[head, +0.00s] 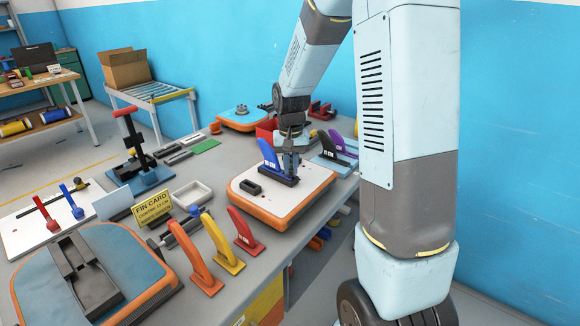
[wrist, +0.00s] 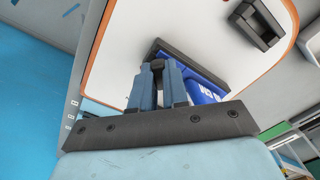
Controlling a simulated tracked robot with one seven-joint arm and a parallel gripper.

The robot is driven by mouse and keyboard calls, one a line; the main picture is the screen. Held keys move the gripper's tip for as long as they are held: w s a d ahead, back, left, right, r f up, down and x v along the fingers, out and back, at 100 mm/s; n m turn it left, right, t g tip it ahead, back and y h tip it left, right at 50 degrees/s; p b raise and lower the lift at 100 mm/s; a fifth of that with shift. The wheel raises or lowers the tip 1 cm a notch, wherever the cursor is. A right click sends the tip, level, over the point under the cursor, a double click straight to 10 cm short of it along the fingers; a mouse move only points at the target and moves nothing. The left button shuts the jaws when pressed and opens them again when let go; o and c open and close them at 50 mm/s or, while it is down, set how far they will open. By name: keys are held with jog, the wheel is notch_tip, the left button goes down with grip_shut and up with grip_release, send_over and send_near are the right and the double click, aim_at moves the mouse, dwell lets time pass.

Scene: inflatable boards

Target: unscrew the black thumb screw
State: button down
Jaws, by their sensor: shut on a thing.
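A white board with an orange rim (head: 262,208) lies on the bench; it also shows in the wrist view (wrist: 120,70). A blue fin (head: 269,156) stands in a black fin box on this board, and the fin shows beside my fingers in the wrist view (wrist: 205,93). My gripper (head: 291,172) points down at the right end of the box. In the wrist view its blue fingers (wrist: 157,78) are shut on a small dark piece, the black thumb screw (wrist: 157,66). Most of the screw is hidden between the fingers.
A short black block (head: 251,187) sits on the same board. Orange, yellow and red fins (head: 222,245) stand in front, beside a yellow fin card (head: 153,208). A white tray (head: 192,194) lies left. A purple fin (head: 336,141) stands close behind on the right.

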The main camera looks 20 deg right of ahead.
jog(key=shift+n, duration=1.8)
jog(key=shift+n, duration=1.7)
